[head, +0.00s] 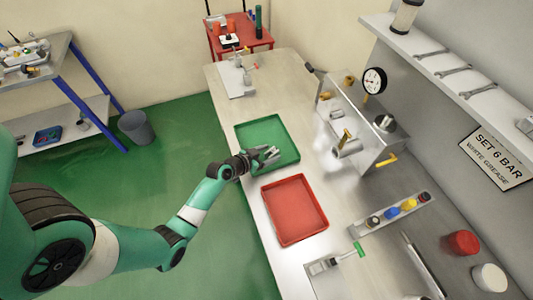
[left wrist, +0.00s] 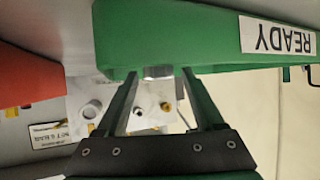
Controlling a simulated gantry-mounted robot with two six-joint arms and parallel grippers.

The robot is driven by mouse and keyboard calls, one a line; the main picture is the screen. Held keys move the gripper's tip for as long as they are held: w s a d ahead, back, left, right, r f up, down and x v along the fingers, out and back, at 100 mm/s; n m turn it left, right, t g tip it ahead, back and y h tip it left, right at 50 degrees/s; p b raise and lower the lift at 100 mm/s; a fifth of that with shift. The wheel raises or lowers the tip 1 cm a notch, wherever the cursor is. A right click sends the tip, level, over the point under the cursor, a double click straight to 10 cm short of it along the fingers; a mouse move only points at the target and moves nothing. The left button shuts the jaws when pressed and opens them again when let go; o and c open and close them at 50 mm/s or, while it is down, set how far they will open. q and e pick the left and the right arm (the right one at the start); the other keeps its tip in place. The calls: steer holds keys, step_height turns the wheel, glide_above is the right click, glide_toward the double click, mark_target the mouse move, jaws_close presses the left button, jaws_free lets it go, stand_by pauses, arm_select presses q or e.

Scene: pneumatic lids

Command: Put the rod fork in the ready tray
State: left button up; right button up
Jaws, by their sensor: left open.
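The green ready tray (head: 250,131) lies on the bench in the head view. Its green wall (left wrist: 170,35), with an upside-down READY label, fills the upper left wrist view. My left gripper (head: 271,154) is at the tray's near right part, fingers over it. In the left wrist view the left gripper (left wrist: 160,76) has its two fingers spread apart. A small grey metal piece (left wrist: 158,72) shows between the fingertips at the tray's edge; it may be the rod fork, but I cannot tell. The rod fork is not clearly seen elsewhere. My right gripper is not in view.
A red tray (head: 268,207) lies close to the green one on the bench, nearer the front. A metal fixture with a gauge (head: 374,80) stands to the right.

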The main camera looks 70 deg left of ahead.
arm_select(q)
steer(key=shift+s+r, duration=0.1)
steer(key=shift+r, duration=0.2)
steer(key=p+v, duration=0.2)
steer(key=v, duration=0.9)
steer(key=shift+s, duration=0.4)
steer(key=shift+d, duration=0.1)
